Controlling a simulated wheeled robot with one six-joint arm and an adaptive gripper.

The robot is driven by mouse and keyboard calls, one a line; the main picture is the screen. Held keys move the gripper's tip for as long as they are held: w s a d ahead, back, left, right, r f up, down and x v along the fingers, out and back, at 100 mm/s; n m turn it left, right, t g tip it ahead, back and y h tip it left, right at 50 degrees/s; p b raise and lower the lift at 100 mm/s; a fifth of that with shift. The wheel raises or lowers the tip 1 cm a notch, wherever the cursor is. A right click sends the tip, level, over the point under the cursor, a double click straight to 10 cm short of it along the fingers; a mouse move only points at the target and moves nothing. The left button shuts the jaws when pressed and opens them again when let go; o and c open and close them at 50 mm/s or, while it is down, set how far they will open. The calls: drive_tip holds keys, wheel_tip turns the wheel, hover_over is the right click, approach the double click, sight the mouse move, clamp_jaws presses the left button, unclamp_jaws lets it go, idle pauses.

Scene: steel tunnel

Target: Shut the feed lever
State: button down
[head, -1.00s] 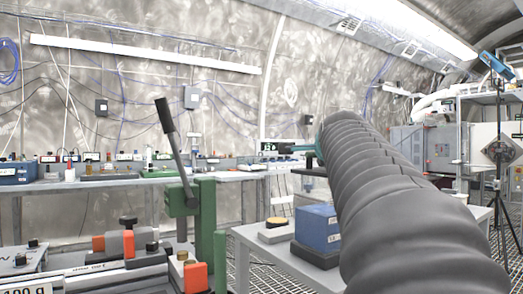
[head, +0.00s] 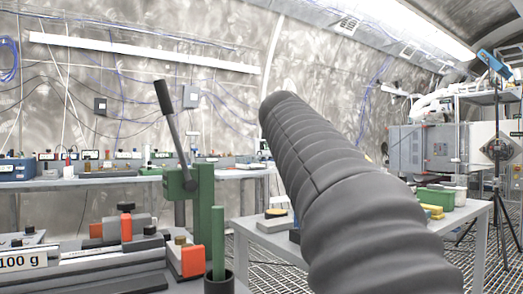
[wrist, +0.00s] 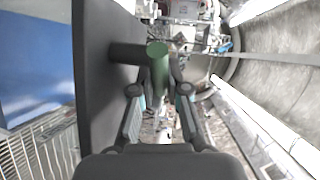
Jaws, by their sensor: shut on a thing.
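In the wrist view my gripper (wrist: 158,103) is closed around an upright green grip (wrist: 158,72), its round end facing the camera. A dark round stub (wrist: 128,53) joins the grip from a large dark panel on the left. This looks like the feed lever, though its full shape is hidden. In the head view my arm covers the middle right, and my gripper does not show. Another lever with a black handle (head: 166,108) leans up and left from a green stand (head: 201,190) on the left.
A green rod (head: 218,240) stands in a black cup (head: 219,281) in front. A tripod (head: 498,185) stands at right.

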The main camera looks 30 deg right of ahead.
drive_tip(key=m+g, duration=0.1)
drive_tip(key=m+g+h, duration=0.1)
drive_tip(key=g, duration=0.1)
drive_tip(key=a+m+g, duration=0.1)
drive_tip(key=shift+s+h, duration=0.25)
drive_tip(key=shift+h, duration=0.15)
drive_tip(key=shift+s+a+m+g, duration=0.15)
drive_tip(key=shift+a+m+g, duration=0.05)
drive_tip(key=shift+m+g, duration=0.9)
drive_tip(key=shift+s+a+m+g, duration=0.2)
drive_tip(key=shift+m+g, duration=0.6)
drive_tip(key=shift+g, duration=0.6)
drive_tip(key=c, duration=1.4)
unclamp_jaws()
drive_tip(key=shift+v, duration=4.05)
drive_tip(key=shift+w+f, duration=0.1)
drive_tip(key=shift+f, duration=0.05)
